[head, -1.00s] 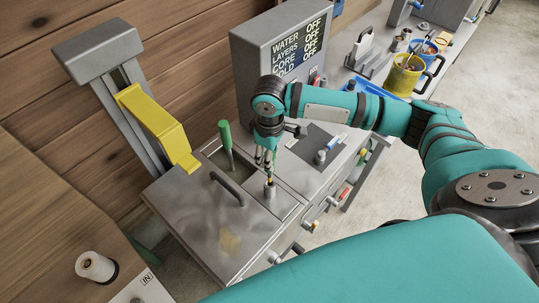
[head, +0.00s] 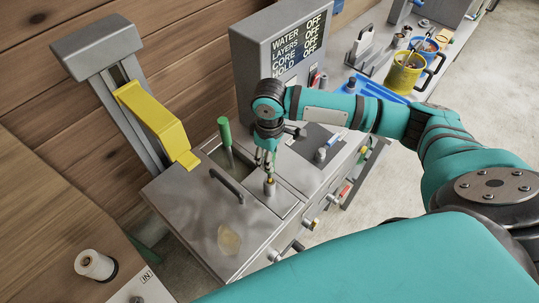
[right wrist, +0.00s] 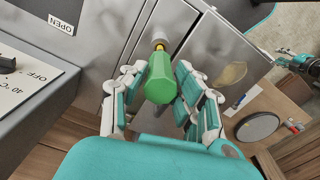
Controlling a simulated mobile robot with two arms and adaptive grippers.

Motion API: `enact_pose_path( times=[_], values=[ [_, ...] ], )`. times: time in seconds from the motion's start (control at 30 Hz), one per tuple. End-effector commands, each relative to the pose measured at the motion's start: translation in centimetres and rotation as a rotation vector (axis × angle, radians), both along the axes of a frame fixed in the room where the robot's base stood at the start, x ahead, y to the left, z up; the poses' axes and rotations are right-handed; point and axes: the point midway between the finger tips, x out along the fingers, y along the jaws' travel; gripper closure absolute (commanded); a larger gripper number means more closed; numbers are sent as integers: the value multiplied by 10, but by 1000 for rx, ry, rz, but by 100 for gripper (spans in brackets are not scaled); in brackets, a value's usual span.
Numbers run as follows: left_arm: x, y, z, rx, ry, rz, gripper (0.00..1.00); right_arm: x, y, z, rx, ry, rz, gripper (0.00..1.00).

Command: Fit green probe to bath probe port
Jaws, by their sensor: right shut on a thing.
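The green probe (right wrist: 161,80) is between the fingers of my right gripper (right wrist: 160,92) in the right wrist view. Its brass tip points at the probe port, a small grey upright cylinder (right wrist: 160,32). In the head view my right gripper (head: 264,160) points down just above the port (head: 269,188). The brass tip shows at the port's top; I cannot tell how far it is in. The fingers hide most of the handle there. My left gripper (right wrist: 302,62) seems to be the teal and black part at the right wrist view's edge, too small to read.
A green-handled rod (head: 225,131) stands in the open bath slot, left of my right gripper. The bath lid (head: 195,215) with a dark handle lies nearby. A display box (head: 262,50) rises behind. A yellow arm (head: 152,120) stands at left; buckets (head: 405,75) are at the back right.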

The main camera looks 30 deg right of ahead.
Motion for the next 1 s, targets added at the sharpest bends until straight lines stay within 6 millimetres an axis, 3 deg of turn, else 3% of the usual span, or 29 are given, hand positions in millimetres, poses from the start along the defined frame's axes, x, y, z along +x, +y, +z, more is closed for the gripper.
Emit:
enact_pose_path(
  times=[1.0],
  values=[
    [0,-1,-9,-1,-1,-1,60,0,0,-26,0,0,1,100]
  ],
)
